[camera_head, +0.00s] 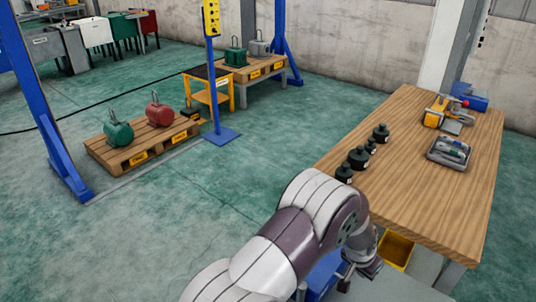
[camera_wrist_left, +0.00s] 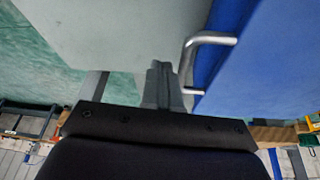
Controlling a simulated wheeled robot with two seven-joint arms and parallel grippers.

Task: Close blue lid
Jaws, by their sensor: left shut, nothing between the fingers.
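The blue lid (camera_wrist_left: 262,65) fills the right of the left wrist view, with a bent metal handle (camera_wrist_left: 207,40) on it. My left gripper (camera_wrist_left: 160,70) is shut and empty, its fingertips just left of the handle in that view; I cannot tell whether they touch it. In the head view my left arm comes up from the bottom, and a blue surface (camera_head: 323,277) shows partly behind it at the table's near end. The arm hides most of it, so how far the lid is open cannot be told. My right gripper is not in view.
A wooden table (camera_head: 410,200) stands right, with several black weights (camera_head: 358,158), a grey tray (camera_head: 437,155) and a yellow tool (camera_head: 440,108). A yellow bin (camera_head: 396,249) sits under its near edge. A pallet (camera_head: 115,157) and blue frame stand left. Green floor between is clear.

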